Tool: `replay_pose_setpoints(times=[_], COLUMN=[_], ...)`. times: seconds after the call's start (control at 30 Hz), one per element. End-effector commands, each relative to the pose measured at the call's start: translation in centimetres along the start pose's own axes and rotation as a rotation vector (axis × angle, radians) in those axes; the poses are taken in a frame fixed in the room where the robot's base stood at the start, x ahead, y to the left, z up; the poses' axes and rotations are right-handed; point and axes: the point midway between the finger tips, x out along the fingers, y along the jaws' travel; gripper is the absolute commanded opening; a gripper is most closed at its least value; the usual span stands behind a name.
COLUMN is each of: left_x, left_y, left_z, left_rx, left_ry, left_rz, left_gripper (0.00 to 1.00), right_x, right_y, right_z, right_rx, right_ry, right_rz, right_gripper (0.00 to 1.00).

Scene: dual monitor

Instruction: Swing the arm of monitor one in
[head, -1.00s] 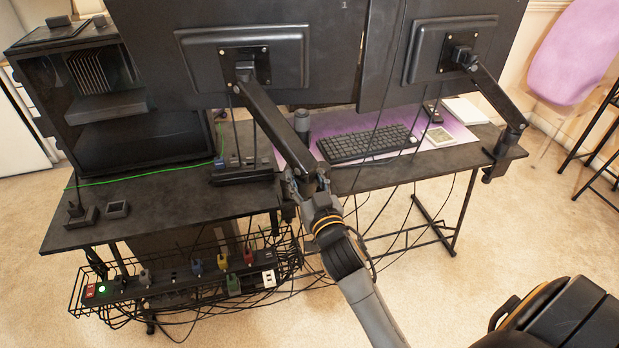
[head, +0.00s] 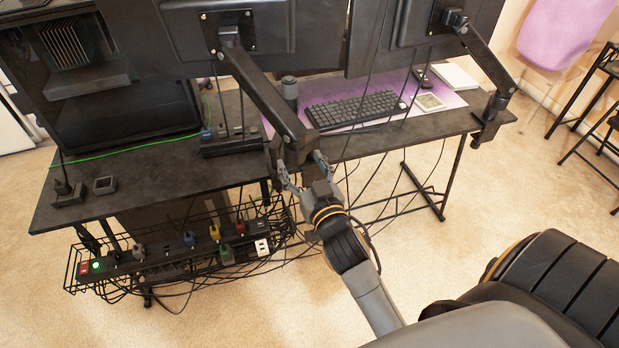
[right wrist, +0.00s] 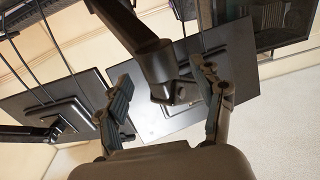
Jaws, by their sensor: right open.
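The left monitor (head: 290,60) shows from behind, its top cut off; a small "1" marks it in the earlier head view. Its dark support arm (head: 262,92) slopes down from the back plate to a joint at the desk's near edge. My right gripper (head: 298,170) is at this lower end. In the right wrist view, the open fingers of my right gripper (right wrist: 163,88) stand on both sides of the monitor arm's joint (right wrist: 158,62), with gaps visible. Whether a finger touches it I cannot tell. My left gripper is not in view.
The right monitor (head: 375,45) hangs on its own arm (head: 487,58). The black desk (head: 150,178) carries a PC case, keyboard (head: 355,109) and purple mat. A wire cable basket (head: 185,262) with plugs hangs below, near my right arm. Loose cables hang behind the desk.

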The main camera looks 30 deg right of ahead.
Motion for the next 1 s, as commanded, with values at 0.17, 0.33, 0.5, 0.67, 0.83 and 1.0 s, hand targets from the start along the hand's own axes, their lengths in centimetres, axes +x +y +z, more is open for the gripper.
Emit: replay_pose_setpoints(times=[0.17, 0.33, 0.5, 0.67, 0.83, 1.0], left_x=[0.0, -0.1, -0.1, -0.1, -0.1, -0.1], left_y=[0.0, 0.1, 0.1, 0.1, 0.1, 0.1], left_z=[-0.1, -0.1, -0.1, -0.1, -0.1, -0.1], left_rx=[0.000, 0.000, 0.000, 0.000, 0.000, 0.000], left_ry=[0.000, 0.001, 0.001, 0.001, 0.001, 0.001], left_rz=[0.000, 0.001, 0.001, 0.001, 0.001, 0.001], left_gripper=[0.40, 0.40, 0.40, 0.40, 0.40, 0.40], right_x=[-3.9, -6.0, -6.8, -6.8, -6.8, -6.8], right_y=[-0.1, -0.2, -0.3, -0.3, -0.3, -0.3], right_z=[-0.3, -0.6, -0.8, -0.8, -0.8, -0.8], right_rx=[0.001, 0.000, -0.002, -0.002, -0.002, -0.003], right_ry=[0.007, 0.015, 0.020, 0.022, 0.022, 0.022], right_rz=[-0.002, -0.005, -0.005, -0.006, -0.006, -0.006], right_gripper=[0.68, 0.68, 0.68, 0.68, 0.68, 0.68])
